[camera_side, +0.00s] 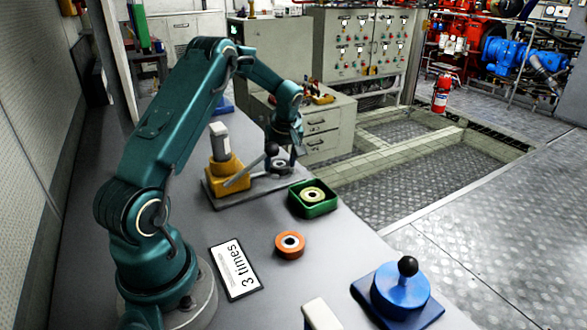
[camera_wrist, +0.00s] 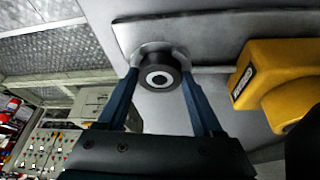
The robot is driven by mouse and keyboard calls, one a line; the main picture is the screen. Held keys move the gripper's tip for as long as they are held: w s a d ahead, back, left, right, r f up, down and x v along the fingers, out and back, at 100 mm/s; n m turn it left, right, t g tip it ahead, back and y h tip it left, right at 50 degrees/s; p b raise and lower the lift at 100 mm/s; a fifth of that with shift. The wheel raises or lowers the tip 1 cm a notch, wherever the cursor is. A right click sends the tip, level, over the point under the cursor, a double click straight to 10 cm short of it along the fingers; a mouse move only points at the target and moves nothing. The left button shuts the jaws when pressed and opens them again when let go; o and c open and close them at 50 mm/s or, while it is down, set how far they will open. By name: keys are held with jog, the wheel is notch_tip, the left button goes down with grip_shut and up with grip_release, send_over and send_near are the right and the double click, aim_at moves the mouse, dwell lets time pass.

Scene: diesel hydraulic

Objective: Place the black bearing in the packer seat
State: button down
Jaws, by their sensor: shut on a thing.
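The black bearing (camera_wrist: 160,79) shows in the wrist view as a dark ring with a pale centre, between my gripper's two fingers. My gripper (camera_wrist: 161,84) is shut on it. Behind the bearing is the round grey packer seat (camera_wrist: 150,50) on a flat grey plate; the bearing covers part of it. I cannot tell whether the bearing touches the seat. In the side view my gripper (camera_side: 284,152) points down over the right end of the packer's base plate (camera_side: 225,200). The yellow packer body (camera_side: 226,172) with a lever stands on that plate.
A green tray (camera_side: 316,207) holds a pale yellow ring, close to the packer. An orange ring (camera_side: 290,245), a "3 times" sign (camera_side: 236,269) and a blue device with a black knob (camera_side: 401,288) are on the bench nearer the camera. Bench between them is clear.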

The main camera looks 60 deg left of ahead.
jog(key=shift+c, duration=0.2)
grip_release()
jog(key=v, duration=1.2)
jog(key=shift+r, duration=0.1)
